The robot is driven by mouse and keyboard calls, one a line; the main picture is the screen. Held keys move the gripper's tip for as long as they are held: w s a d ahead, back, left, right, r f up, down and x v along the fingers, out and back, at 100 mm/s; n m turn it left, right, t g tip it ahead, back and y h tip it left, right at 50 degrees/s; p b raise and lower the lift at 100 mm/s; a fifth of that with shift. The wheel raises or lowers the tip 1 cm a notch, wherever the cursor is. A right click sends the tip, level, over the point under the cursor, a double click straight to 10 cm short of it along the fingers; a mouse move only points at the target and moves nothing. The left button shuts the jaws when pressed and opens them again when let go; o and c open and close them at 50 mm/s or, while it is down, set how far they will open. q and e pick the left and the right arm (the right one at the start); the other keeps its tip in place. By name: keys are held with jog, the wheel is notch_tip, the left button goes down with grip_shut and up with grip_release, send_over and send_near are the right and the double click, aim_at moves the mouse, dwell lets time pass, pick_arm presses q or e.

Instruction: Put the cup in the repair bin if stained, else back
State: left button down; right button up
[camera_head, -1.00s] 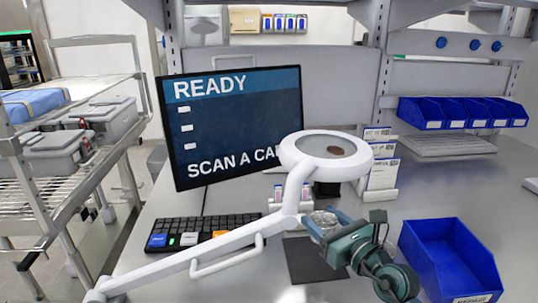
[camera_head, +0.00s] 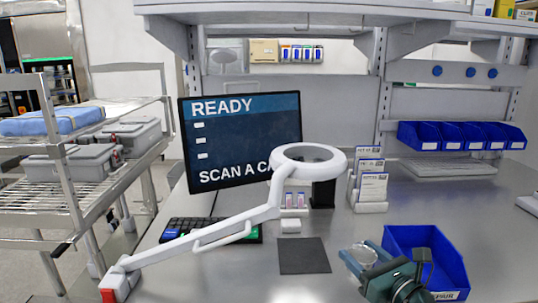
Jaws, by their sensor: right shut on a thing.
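My right gripper (camera_head: 372,262), teal and dark, is at the bottom right, shut on a clear, greyish cup (camera_head: 355,258). The gripper and wrist cover part of the bin's left front. The visible inside of the bin looks empty. I cannot make out a stain on the cup in this view. My left gripper is not in view.
A dark square mat (camera_head: 303,256) lies on the steel bench, with a keyboard (camera_head: 185,230) to its left. The monitor (camera_head: 242,140) reads "READY". A card rack (camera_head: 370,190) and small blue bins (camera_head: 462,137) stand behind. A wire cart (camera_head: 70,195) is at left.

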jog(key=d+r+m+h, duration=0.1)
jog(key=d+r+h, duration=0.15)
jog(key=d, duration=1.35)
jog(key=s+a+f+m+h, duration=0.1)
jog(key=s+a+f+h, duration=0.1)
jog(key=s+a, duration=0.6)
jog(key=s+a+f+m+t+h, duration=0.1)
jog(key=s+a+f+m+h, duration=0.1)
jog(key=s+a, duration=0.5)
jog(key=shift+s+a+f+m+t+h, duration=0.4)
jog(key=shift+a+f, duration=0.35)
jog(key=shift+f, duration=0.6)
jog(key=shift+d, duration=0.15)
